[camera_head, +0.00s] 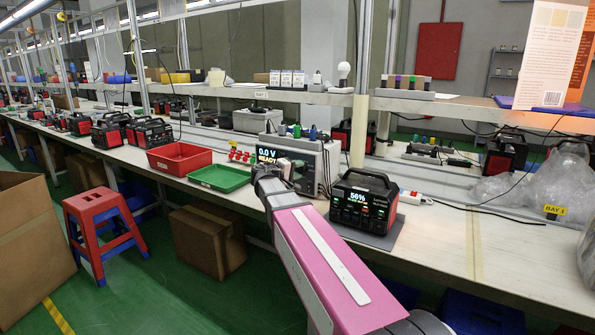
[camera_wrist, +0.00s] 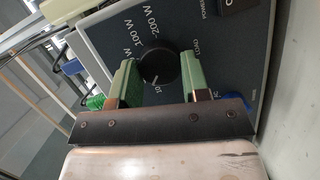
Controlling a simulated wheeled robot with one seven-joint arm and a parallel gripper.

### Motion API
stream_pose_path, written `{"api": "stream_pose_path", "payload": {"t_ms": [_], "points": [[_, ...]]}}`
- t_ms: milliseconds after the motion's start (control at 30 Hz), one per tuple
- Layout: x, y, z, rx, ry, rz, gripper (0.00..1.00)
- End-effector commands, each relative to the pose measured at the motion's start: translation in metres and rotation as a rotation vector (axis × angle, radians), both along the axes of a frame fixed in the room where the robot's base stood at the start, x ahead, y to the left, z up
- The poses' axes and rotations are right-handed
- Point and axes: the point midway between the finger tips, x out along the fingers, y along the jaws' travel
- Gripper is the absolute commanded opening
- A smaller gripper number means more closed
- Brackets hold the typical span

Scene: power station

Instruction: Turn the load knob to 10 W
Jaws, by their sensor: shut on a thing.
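The load knob (camera_wrist: 158,66) is round and black, on the dark front panel (camera_wrist: 232,65) of the tester. Labels around it include "100 W", "200 W", "LOAD" and a "10" just below it in the wrist view. A small pale mark shows at the knob's lower edge, near the "10"; its exact aim is hard to tell. My gripper (camera_wrist: 160,72) has its two green fingers on either side of the knob, shut on it. In the head view the tester (camera_head: 318,153) reads "0.0 V READY", and my gripper (camera_head: 270,182) is at its front, hiding the knob.
A black and red power station (camera_head: 363,205) showing 56% stands right of my arm on a grey mat. A green tray (camera_head: 220,178) and a red tray (camera_head: 180,157) lie to the left. A cable runs from the tester's side.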

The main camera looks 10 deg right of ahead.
Motion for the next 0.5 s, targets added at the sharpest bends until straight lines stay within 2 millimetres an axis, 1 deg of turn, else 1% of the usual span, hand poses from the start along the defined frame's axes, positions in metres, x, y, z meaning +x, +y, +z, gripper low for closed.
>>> {"api": "stream_pose_path", "payload": {"t_ms": [200,500], "points": [[0.0004,0.0010,-0.0022,-0.089,0.093,0.002,0.19],[0.0002,0.0010,-0.0026,-0.149,0.153,0.001,0.19]]}}
